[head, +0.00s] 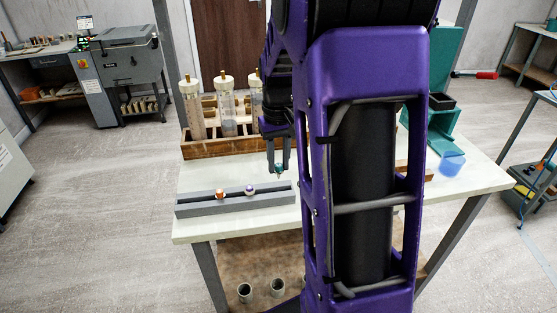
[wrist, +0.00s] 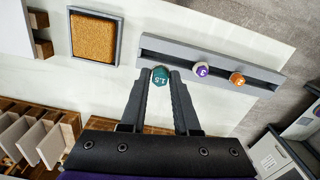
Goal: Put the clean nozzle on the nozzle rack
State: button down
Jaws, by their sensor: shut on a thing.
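My gripper (head: 279,172) is shut on a teal nozzle marked 1.5 (wrist: 160,77), which also shows small between the fingertips in the head view (head: 279,168). The nozzle rack (head: 236,202) is a grey bar with a long dark groove, lying on the table's front left. In the wrist view the rack (wrist: 255,80) runs just beyond the fingertips. It carries a purple nozzle marked 3 (wrist: 201,71) and an orange nozzle (wrist: 236,78). The held nozzle appears above the table near the rack's free end; its exact height and gap are unclear.
A wooden crate (head: 212,148) with tall clear cylinders stands behind the rack. A square tray with a brown pad (wrist: 93,37) lies left of the rack in the wrist view. A teal stand (head: 443,135) and blue cup (head: 452,166) are at the right. My arm hides the table's middle.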

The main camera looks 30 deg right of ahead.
jog(key=shift+a+f, duration=0.1)
jog(key=shift+f, duration=0.15)
jog(key=shift+f+b, duration=2.05)
jog(key=shift+f, duration=0.6)
jog(key=shift+f, duration=0.15)
jog(key=c, duration=0.6)
grip_release()
jog(key=shift+o, duration=0.2)
notch_tip(320, 180, up, 18)
jog(key=p, duration=0.2)
jog(key=shift+f+p, duration=0.25)
jog(key=shift+p, duration=0.1)
